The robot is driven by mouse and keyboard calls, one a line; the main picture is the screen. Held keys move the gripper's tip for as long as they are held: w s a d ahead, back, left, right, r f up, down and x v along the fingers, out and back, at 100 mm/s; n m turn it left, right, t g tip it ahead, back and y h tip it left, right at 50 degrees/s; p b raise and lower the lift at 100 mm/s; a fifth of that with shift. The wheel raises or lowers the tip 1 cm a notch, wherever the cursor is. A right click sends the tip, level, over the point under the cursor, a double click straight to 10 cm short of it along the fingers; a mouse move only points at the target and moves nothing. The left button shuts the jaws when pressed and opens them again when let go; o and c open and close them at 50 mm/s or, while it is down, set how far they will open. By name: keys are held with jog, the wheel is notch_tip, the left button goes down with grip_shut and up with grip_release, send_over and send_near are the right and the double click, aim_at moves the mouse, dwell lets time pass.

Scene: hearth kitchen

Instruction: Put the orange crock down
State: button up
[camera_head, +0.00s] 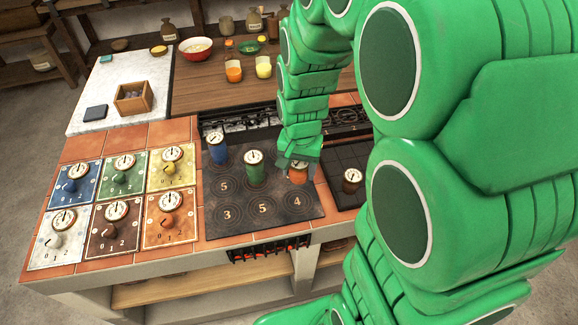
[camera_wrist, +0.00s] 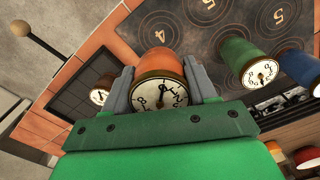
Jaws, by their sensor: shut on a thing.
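The orange crock (camera_head: 298,175) has a pale dial on its lid and is held between the jaws of my gripper (camera_head: 297,165), over the right part of the dark hob plate (camera_head: 236,222). In the wrist view the orange crock (camera_wrist: 160,65) sits between both grey fingers of my gripper (camera_wrist: 160,85), its dial facing the camera. I cannot tell whether its base touches the plate. A green crock (camera_head: 254,170) and a blue crock (camera_head: 217,149) stand to its left on the plate, which is marked with numbered rings.
A brown crock (camera_head: 351,181) stands on a dark grid (camera_head: 345,158) to the right. Several coloured dial panels (camera_head: 120,182) lie on the tiled counter at left. A red bowl (camera_head: 196,48) and glasses (camera_head: 233,72) stand behind. The plate's front rings are clear.

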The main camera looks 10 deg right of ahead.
jog(key=w+f, duration=0.2)
jog(key=w, duration=0.1)
jog(key=w+f, duration=0.4)
jog(key=w, duration=0.1)
jog(key=shift+w+a+f, duration=0.1)
jog(key=shift+w+f, duration=0.15)
jog(key=shift+w, duration=0.05)
jog(key=shift+w+f, duration=0.8)
jog(key=shift+f, duration=1.6)
jog(key=shift+f, duration=0.15)
jog(key=o, duration=1.2)
jog(key=shift+o, duration=0.2)
